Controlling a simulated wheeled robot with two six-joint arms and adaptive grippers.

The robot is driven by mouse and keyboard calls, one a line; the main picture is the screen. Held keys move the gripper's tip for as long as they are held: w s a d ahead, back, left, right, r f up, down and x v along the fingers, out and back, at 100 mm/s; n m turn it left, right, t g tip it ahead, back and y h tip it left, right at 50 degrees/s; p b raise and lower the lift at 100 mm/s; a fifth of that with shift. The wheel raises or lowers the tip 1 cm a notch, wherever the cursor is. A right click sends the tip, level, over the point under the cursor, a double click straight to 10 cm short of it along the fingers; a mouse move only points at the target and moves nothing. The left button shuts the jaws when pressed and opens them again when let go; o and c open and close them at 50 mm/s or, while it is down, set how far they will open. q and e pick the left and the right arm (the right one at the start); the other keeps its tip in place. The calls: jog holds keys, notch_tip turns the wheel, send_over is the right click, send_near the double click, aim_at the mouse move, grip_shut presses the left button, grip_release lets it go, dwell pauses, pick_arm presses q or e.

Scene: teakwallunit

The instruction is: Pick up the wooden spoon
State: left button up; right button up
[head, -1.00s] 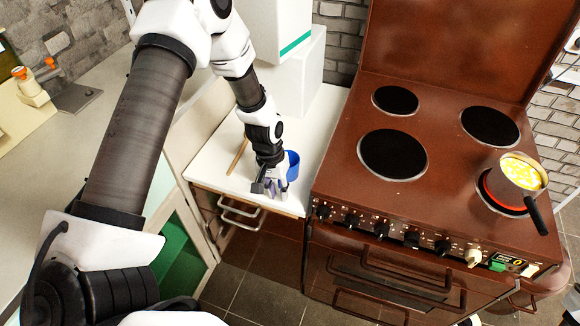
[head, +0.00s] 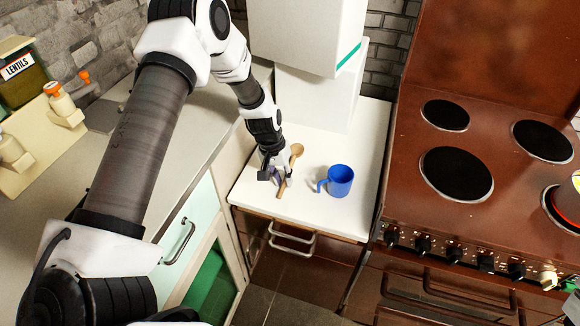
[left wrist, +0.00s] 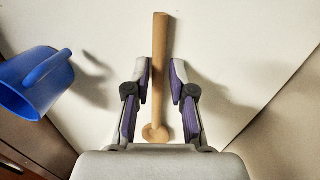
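The wooden spoon (head: 297,150) lies on the white countertop beside the stove, its round bowl toward the back and its handle toward the front edge. My left gripper (head: 277,178) is over the spoon and hides part of the handle in the head view. In the left wrist view the spoon (left wrist: 160,65) runs between the two fingers of the left gripper (left wrist: 161,75). The fingers are open, with a gap on each side of the wood. My right gripper is not in view.
A blue mug (head: 341,181) stands on the same countertop, right of the spoon; it also shows in the left wrist view (left wrist: 30,85). White boxes (head: 312,98) stand behind. The brown stove (head: 420,205) is to the right. Free counter lies around the mug.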

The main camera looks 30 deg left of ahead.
pick_arm(q)
jog(key=shift+d, duration=0.15)
grip_shut()
